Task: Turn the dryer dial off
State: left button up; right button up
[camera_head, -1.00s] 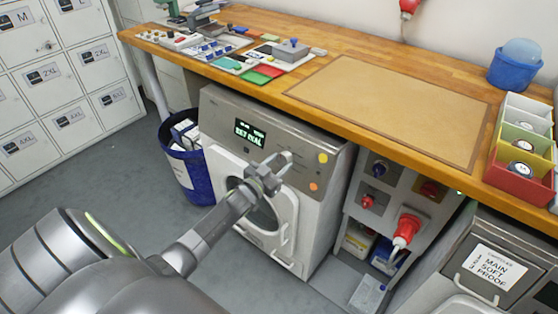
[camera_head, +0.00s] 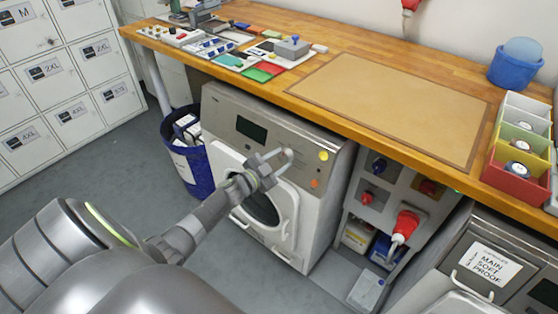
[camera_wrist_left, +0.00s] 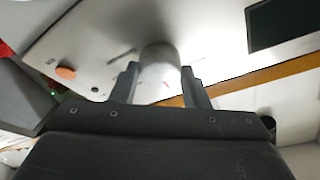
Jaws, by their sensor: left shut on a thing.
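The dryer (camera_head: 270,190) stands under the wooden counter, with a grey control panel and a round door below it. Its display (camera_head: 252,130) is dark and blank; it also shows dark in the left wrist view (camera_wrist_left: 285,22). The pale dial (camera_wrist_left: 158,72) sits between the two fingers of my left gripper (camera_wrist_left: 160,88) in the left wrist view. In the head view my left gripper (camera_head: 276,158) is at the panel, shut on the dial, and covers part of it. The dial's pointer setting cannot be made out. My right gripper is out of view.
A yellow button (camera_head: 323,156) and an orange button (camera_head: 316,184) are right of the dial. A blue bin (camera_head: 195,170) stands left of the dryer. The counter (camera_head: 240,88) overhangs above. A socket panel with a red plug (camera_head: 405,226) is to the right.

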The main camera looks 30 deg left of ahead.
pick_arm(q)
jog(key=shift+r, duration=0.1)
jog(key=o, duration=1)
jog(key=shift+c, duration=0.2)
jog(key=shift+s, duration=0.1)
jog(key=b+v, duration=0.1)
jog(key=v, duration=1.6)
jog(key=shift+s, duration=0.1)
